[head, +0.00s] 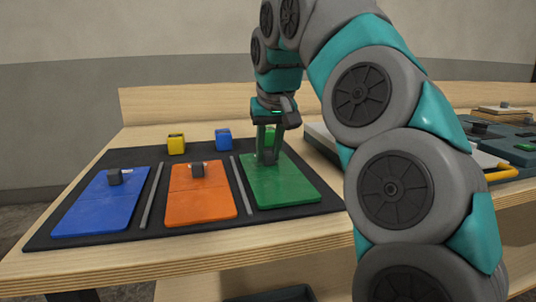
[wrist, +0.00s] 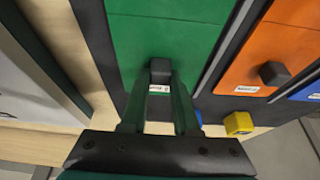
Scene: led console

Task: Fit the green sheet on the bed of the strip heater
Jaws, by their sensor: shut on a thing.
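The green sheet (head: 289,188) lies flat on the black mat, at the right of a row of three sheets. My gripper (head: 267,156) points down over its far part and is shut on the dark knob on top of the sheet. In the wrist view the green sheet (wrist: 165,30) fills the upper middle, with the knob (wrist: 160,69) between my fingertips (wrist: 159,90). A white label shows beside the knob. I cannot make out the strip heater for certain; my arm hides part of the right side.
An orange sheet (head: 201,202) and a blue sheet (head: 100,208), each with a knob, lie to the left on the mat (head: 150,238). Thin grey bars separate the sheets. Yellow (head: 176,144) and blue (head: 223,140) blocks stand behind. Dark teal equipment (head: 515,143) stands right, beyond my arm.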

